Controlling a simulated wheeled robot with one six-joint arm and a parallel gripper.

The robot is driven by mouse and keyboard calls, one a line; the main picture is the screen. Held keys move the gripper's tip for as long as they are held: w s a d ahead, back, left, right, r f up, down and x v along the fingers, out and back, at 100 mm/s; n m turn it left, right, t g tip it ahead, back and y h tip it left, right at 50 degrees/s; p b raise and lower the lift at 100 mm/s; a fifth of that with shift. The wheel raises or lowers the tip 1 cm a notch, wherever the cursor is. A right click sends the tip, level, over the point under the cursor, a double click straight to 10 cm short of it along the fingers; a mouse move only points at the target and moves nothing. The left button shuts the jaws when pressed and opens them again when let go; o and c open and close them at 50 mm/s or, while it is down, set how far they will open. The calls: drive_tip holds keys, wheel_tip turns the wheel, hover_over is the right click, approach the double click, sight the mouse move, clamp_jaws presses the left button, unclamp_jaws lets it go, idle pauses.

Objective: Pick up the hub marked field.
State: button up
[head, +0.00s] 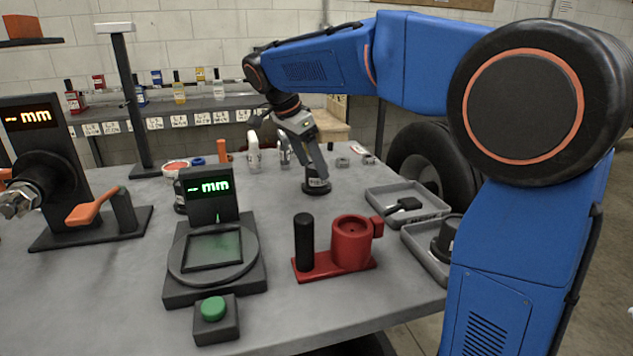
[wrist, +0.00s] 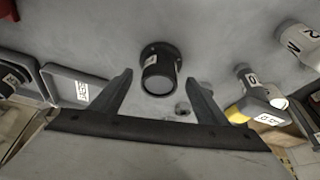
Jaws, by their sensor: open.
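A black flanged hub (head: 316,186) stands upright on the grey bench below my gripper (head: 312,166) in the head view. It has a small white label, too small to read surely. In the wrist view the hub (wrist: 160,72) shows its round grey end. It lies just beyond and between the fingertips of my gripper (wrist: 159,80), which is open and empty. I cannot tell whether a finger touches the hub. Another black hub-like part (head: 446,236) sits in the lower grey tray (head: 418,250) at the right.
Another tray (head: 378,200) holds a black handled part. A red fixture (head: 350,243) and a gauge with a green readout (head: 209,187) stand nearer. White bottles (head: 254,151) stand behind left of the gripper. Small metal parts (head: 343,162) lie behind it to the right.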

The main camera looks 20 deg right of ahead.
drive_tip(key=shift+x, duration=2.05)
drive_tip(key=shift+d, duration=0.1)
drive_tip(key=shift+r, duration=0.1)
drive_tip(key=c, duration=1.3)
drive_tip(key=shift+c, duration=0.2)
drive_tip(key=shift+r, duration=0.1)
wheel_tip(320, 180, up, 9)
drive_tip(key=shift+r, duration=0.4)
